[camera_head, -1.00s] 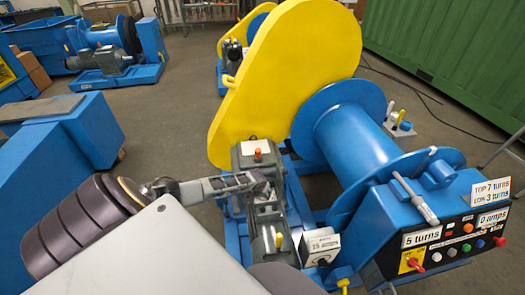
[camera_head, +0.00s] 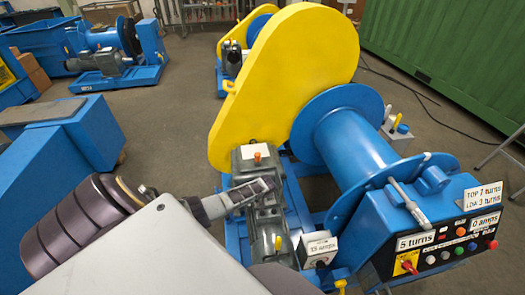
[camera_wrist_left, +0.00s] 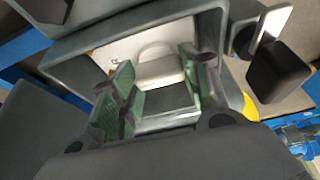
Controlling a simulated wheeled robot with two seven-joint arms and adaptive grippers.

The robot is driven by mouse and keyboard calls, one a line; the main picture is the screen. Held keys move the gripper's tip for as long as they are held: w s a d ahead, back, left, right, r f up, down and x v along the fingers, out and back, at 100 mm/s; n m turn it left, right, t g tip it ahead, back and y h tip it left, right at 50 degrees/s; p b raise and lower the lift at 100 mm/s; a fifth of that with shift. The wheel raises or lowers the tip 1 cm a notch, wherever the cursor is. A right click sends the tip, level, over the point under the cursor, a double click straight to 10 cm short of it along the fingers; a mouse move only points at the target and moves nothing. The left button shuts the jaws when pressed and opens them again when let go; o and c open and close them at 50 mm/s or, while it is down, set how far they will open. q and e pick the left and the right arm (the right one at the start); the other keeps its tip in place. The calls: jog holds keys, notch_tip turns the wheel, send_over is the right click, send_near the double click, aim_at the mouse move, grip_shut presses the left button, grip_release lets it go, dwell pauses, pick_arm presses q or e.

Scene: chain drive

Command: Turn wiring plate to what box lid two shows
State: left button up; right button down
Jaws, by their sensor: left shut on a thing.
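My left gripper (camera_head: 258,190) reaches in from the left over the grey motor housing below the yellow guard. In the left wrist view its green-padded fingers (camera_wrist_left: 162,92) stand either side of a pale, rounded piece (camera_wrist_left: 160,68) inside an open grey box (camera_wrist_left: 90,50). I take this piece to be the wiring plate; the gripper is shut on it. In the head view the gripper hides it. A small grey box (camera_head: 320,250) with a white label reading 15 amps stands at the right of the motor. I cannot tell which lid is lid two. My right gripper is not in view.
A blue winch drum (camera_head: 355,145) and large yellow guard (camera_head: 290,70) rise behind the motor. A blue block (camera_head: 60,150) stands left.

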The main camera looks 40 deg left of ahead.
pick_arm(q)
jog(key=shift+s+f, duration=0.1)
dwell(0.4)
jog(key=o, duration=1)
jog(key=shift+r, duration=0.25)
jog(key=shift+v, duration=3.8)
jog(key=shift+d, duration=0.15)
